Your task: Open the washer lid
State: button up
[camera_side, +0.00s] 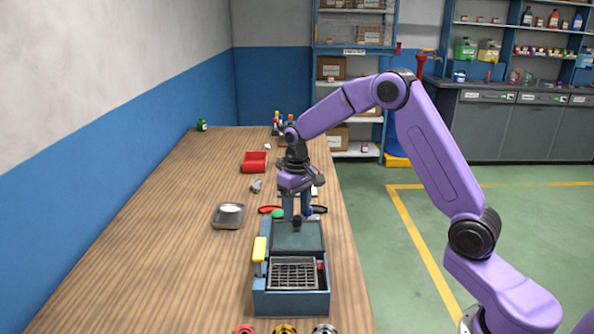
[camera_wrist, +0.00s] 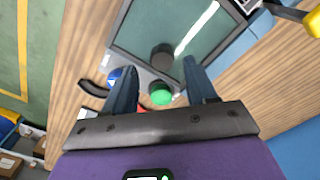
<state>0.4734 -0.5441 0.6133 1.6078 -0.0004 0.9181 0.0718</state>
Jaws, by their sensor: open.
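The washer (camera_side: 290,302) is a blue box on the bench in the side view. Its dark, glassy lid (camera_side: 310,240) lies flat over the far part, with a grey wire basket (camera_side: 292,275) exposed at the near part. A black knob (camera_wrist: 162,55) stands at the lid's edge in the wrist view. My gripper (camera_wrist: 160,82) is open and points down over that edge. The knob shows between the lines of the two fingers, a little beyond their tips. In the side view my gripper (camera_side: 297,216) is just above the lid's far edge; contact cannot be told.
A yellow handle (camera_side: 260,249) rises at the washer's left side. Green (camera_side: 277,214), red and black items lie just behind it. A metal tray (camera_side: 228,216) and a red bin (camera_side: 254,162) stand farther left and back. Coloured round parts (camera_side: 285,329) sit in front. The left bench is clear.

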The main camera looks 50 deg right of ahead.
notch_tip(320, 180, up, 15)
dwell(0.3)
dwell(0.4)
jog(key=s+a+f+n, duration=0.1)
jog(key=s+a+n, duration=0.2)
jog(key=s+a, duration=0.45)
jog(key=s+a+f+n, duration=0.2)
jog(key=s+a+n, duration=0.15)
jog(key=s, duration=0.65)
jog(key=s+d+f+n, duration=0.1)
jog(key=s+f+n, duration=0.1)
jog(key=s, duration=0.8)
jog(key=s+d+f+n, duration=0.1)
jog(key=s+f+n, duration=0.2)
jog(key=s, duration=0.7)
jog(key=shift+d+n, duration=0.3)
jog(key=shift+n, duration=0.25)
